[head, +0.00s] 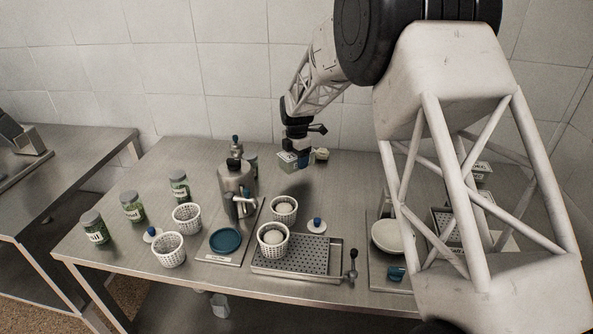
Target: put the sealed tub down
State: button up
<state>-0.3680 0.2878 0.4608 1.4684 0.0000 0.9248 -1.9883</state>
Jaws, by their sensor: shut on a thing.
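My gripper (297,151) is towards the back middle of the steel table, pointing down, seen small in the head view. It is shut on a small pale tub with a dark label (287,161), which I take to be the sealed tub. A dark shadow lies on the table in front of it, and the tub seems to be a little above the surface. The exact contact of the fingers is too small to make out. A small pale yellowish piece (321,154) shows just right of the gripper.
A metal press (236,186) stands left of my gripper, near a blue dish (225,241). Green-filled jars (132,206) line the left.

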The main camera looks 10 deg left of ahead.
aim_at(296, 178)
jog(key=shift+f, duration=2.45)
jog(key=shift+f, duration=0.1)
jog(key=o, duration=1.1)
notch_tip(296, 178, up, 12)
